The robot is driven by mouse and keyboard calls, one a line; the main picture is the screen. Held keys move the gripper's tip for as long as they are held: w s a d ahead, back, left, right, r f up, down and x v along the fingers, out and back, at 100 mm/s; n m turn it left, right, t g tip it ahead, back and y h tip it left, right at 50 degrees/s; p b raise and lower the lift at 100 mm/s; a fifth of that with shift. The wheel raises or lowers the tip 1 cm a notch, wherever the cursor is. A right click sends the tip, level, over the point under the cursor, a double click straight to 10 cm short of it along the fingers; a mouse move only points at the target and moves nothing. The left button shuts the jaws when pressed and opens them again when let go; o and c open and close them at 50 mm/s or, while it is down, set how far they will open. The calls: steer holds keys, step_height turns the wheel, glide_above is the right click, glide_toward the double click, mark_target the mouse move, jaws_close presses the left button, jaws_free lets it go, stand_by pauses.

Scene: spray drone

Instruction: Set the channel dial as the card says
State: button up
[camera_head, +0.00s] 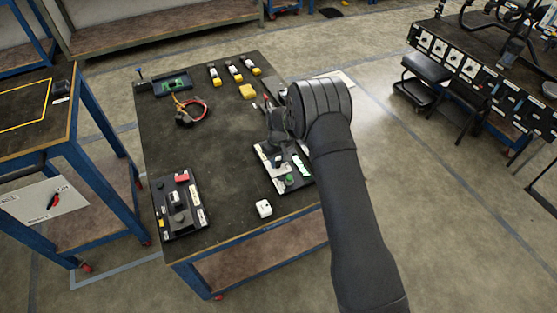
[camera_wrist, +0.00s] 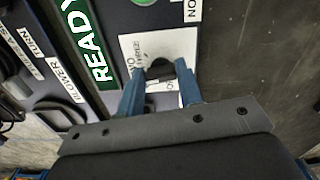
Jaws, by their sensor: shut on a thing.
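My gripper (camera_wrist: 161,76) has its two blue fingers on either side of a small black knob (camera_wrist: 160,66), the dial, and is shut on it. The knob sits on a white plate (camera_wrist: 130,45) with small lettering, partly covered by the fingers; I cannot read the dial's setting. The plate is on a dark panel beside a green READY label (camera_wrist: 85,42). In the head view the panel (camera_head: 283,168) lies near the table's right edge, and my gripper (camera_head: 274,140) is over its far part, largely hidden by my wrist. I cannot make out the card's wording.
The dark table (camera_head: 225,130) also bears a control box (camera_head: 180,205) at front left, a white block (camera_head: 264,208), a wire loop (camera_head: 190,112), a green-inlaid tray (camera_head: 172,85) and several yellow-and-white bottles (camera_head: 233,71). The table's middle is clear. Labelled parts stand left of READY in the wrist view.

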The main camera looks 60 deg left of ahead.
mark_target(278, 162)
steer(key=shift+m, duration=0.7)
steer(key=o, duration=1)
step_height(278, 162, up, 17)
steer(key=shift+r, duration=0.15)
step_height(278, 162, down, 17)
steer(key=shift+f, duration=0.2)
stand_by(0.5)
